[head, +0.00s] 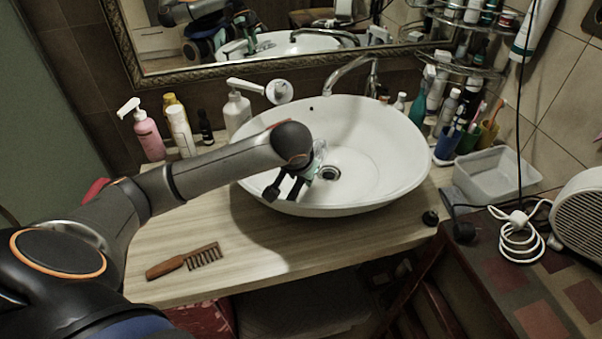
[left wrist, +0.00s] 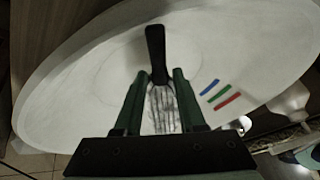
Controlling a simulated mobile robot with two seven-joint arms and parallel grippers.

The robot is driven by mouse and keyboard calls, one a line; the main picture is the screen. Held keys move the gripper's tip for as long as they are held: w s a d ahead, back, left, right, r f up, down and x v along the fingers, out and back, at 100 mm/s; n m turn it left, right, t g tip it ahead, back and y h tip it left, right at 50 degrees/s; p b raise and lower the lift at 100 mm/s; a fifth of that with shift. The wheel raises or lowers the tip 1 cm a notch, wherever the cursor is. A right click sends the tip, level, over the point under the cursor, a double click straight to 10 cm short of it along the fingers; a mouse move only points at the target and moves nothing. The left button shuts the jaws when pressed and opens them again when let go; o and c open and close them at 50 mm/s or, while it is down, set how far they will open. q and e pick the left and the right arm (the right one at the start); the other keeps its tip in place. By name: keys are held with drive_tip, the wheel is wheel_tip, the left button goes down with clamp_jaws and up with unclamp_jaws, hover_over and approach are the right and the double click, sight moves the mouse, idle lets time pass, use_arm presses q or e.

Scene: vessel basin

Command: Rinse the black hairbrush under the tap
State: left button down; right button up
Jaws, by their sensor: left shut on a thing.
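My left gripper (head: 290,190) reaches over the left side of the white basin (head: 395,185). It is shut on the black hairbrush, whose black handle (left wrist: 155,52) points away from the gripper in the left wrist view. The brush's pale, streaked head (left wrist: 160,108) lies between the two dark green fingers. In the head view the brush is small and hard to tell from the fingers. The chrome tap (head: 350,66) arches over the back of the basin, behind and to the right of the gripper. I see no clear water stream. My right gripper is not in view.
A brown wooden comb (head: 185,262) lies on the counter at front left. Pump bottles (head: 147,130) stand left of the basin. Cups with toothbrushes (head: 447,140) and a clear tub (head: 495,176) are at the right. A mirror (head: 290,45) hangs behind.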

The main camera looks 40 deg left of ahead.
use_arm(q)
drive_tip(key=shift+w+a+f, duration=0.4)
drive_tip(key=shift+w+a, duration=0.45)
drive_tip(key=shift+w, duration=0.85)
drive_tip(key=shift+w+a+f, duration=0.45)
drive_tip(key=shift+w+a, duration=0.4)
drive_tip(key=shift+w, duration=0.85)
drive_tip(key=shift+w+a+f, duration=0.4)
drive_tip(key=shift+w+a, duration=0.45)
drive_tip(key=shift+w, duration=0.85)
drive_tip(key=shift+w+a+f+b, duration=0.15)
drive_tip(key=shift+w+a+b, duration=0.2)
drive_tip(key=shift+w, duration=0.25)
drive_tip(key=shift+w+a+f+b, duration=0.1)
drive_tip(key=shift+w+a+b, duration=0.2)
drive_tip(key=shift+w, duration=0.3)
drive_tip(key=shift+s, duration=0.1)
